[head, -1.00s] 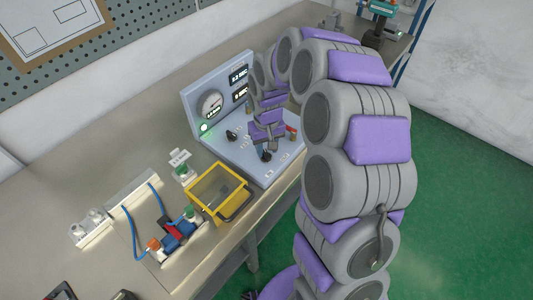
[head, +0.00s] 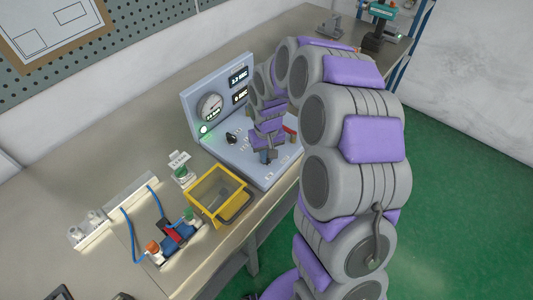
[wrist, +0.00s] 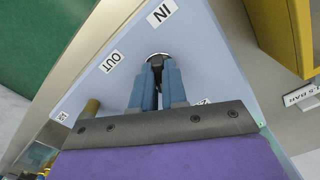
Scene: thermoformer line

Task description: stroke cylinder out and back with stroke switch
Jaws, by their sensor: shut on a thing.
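The stroke switch is a small dark lever (wrist: 156,60) in a round collar on the pale blue panel, between the IN label (wrist: 160,13) and the OUT label (wrist: 111,62) in the wrist view. My gripper (wrist: 157,82) is shut on this lever, with its blue fingers at either side. Which way the lever leans I cannot tell. In the head view my gripper (head: 267,157) is at the front part of the pale blue control station (head: 262,176). Which part is the cylinder is not clear from these views.
The station's upright back has a round gauge (head: 209,107) and a lit green lamp (head: 204,129). A black knob (head: 231,138) is left of my gripper. A yellow-framed bin (head: 203,205) and a blue-hosed fitting (head: 178,232) stand nearer.

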